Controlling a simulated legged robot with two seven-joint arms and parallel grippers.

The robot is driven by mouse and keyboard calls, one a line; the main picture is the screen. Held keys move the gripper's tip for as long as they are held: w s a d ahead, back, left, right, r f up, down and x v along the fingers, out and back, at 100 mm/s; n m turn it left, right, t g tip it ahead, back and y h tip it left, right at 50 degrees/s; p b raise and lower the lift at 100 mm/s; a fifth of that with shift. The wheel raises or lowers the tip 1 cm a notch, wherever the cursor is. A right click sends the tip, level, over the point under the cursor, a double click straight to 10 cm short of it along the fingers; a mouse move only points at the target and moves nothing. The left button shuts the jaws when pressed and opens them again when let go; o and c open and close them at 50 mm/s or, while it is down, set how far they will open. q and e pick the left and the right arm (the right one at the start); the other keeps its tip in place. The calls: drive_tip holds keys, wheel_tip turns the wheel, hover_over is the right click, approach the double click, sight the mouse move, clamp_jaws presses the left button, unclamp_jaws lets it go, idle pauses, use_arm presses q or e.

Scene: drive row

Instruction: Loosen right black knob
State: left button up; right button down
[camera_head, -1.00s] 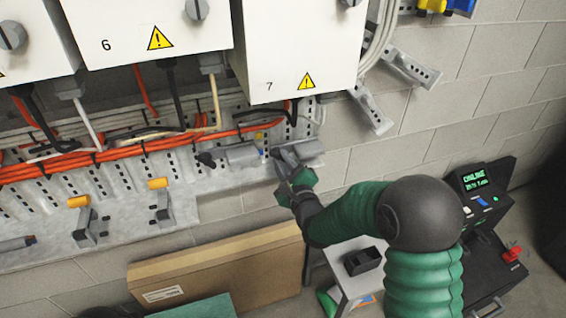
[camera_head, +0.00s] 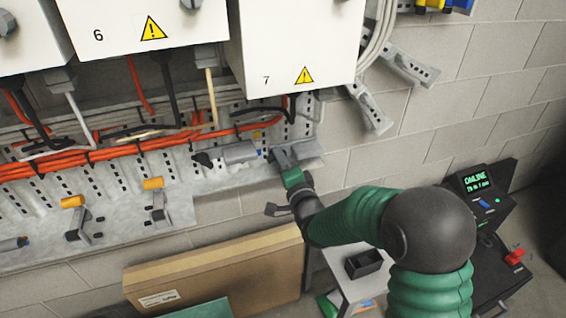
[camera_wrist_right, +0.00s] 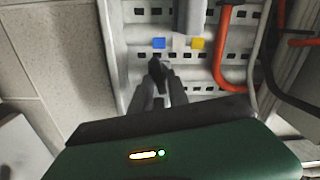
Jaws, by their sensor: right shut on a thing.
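The right black knob (camera_wrist_right: 157,68) is a small dark piece at the tips of my right gripper (camera_wrist_right: 160,82) in the right wrist view. The two fingers are shut on it, and they hide part of it. In the head view my right gripper (camera_head: 284,158) is at the right end of the perforated metal rail, under cabinet 7; the knob cannot be made out clearly there. Another black knob (camera_head: 203,159) is farther left, at the end of a grey cylinder (camera_head: 240,152). My left gripper is not in view.
Cabinet 7 (camera_head: 298,45) hangs above, with orange and black cables (camera_head: 240,128) close by. Blue (camera_wrist_right: 158,43) and yellow (camera_wrist_right: 197,44) tabs are beside the fingers. A cardboard box (camera_head: 215,270) and a small table with a black bin (camera_head: 363,262) are below.

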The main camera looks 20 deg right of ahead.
drive_tip(key=shift+s+a+f+n+b, duration=0.15)
drive_tip(key=shift+n+b, duration=0.35)
drive_tip(key=shift+n, duration=1.35)
drive_tip(key=shift+a+f+n+b, duration=0.2)
drive_tip(key=shift+n+b, duration=0.3)
drive_tip(key=shift+n, duration=1.35)
drive_tip(key=c, duration=1.5)
unclamp_jaws()
drive_tip(key=shift+r, duration=0.1)
drive_tip(key=shift+o, duration=0.2)
drive_tip(key=shift+r, duration=0.1)
